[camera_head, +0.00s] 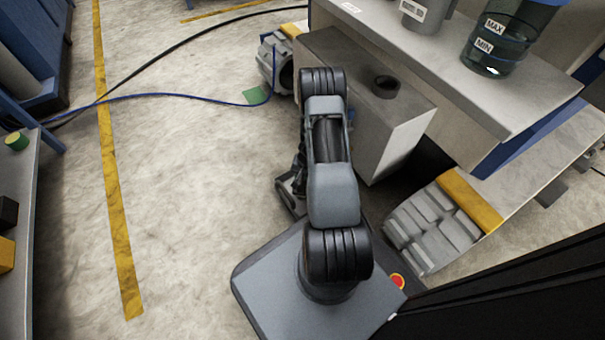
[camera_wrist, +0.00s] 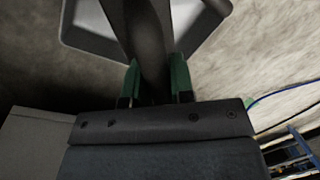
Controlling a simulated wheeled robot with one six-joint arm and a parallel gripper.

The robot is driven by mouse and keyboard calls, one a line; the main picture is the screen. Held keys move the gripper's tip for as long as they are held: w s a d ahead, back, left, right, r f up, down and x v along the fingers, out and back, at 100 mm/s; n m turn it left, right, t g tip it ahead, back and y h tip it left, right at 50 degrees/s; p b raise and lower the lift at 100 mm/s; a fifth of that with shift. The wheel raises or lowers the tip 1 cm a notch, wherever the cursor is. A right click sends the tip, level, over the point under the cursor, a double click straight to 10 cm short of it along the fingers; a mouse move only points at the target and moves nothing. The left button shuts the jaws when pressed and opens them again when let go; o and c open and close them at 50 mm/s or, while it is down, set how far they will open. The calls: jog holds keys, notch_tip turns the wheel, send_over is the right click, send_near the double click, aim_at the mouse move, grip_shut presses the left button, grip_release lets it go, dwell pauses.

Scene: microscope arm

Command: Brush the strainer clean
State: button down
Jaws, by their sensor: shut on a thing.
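In the wrist view, my gripper (camera_wrist: 155,82) has two green fingertips shut on the sides of a long dark handle (camera_wrist: 150,35). The handle runs up out of the picture, so its far end is cut off. It may be the brush, but no bristles show. In the head view my arm hides the gripper and the held thing. A dark round ring-shaped thing (camera_head: 386,87) sits on top of a grey box to the right of my arm. I cannot tell whether it is the strainer.
The grey box (camera_head: 345,60) stands close to my arm. Behind it, a grey bench (camera_head: 470,85) carries a blue tank (camera_head: 500,42) marked MAX and MIN and a grey container (camera_head: 425,12). A blue hose (camera_head: 150,96) crosses the floor. Open floor lies left.

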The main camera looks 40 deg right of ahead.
jog(key=shift+w+d+r, duration=0.1)
dwell(0.3)
jog(key=shift+w+d+p, duration=0.4)
jog(key=shift+d+p, duration=0.05)
jog(key=shift+p, duration=0.25)
jog(key=shift+w+d, duration=0.5)
jog(key=shift+d, duration=0.1)
jog(key=shift+f, duration=0.2)
jog(key=shift+s+a+b, duration=0.45)
jog(key=shift+a+b, duration=0.1)
jog(key=shift+s+a, duration=0.5)
jog(key=shift+a, duration=0.05)
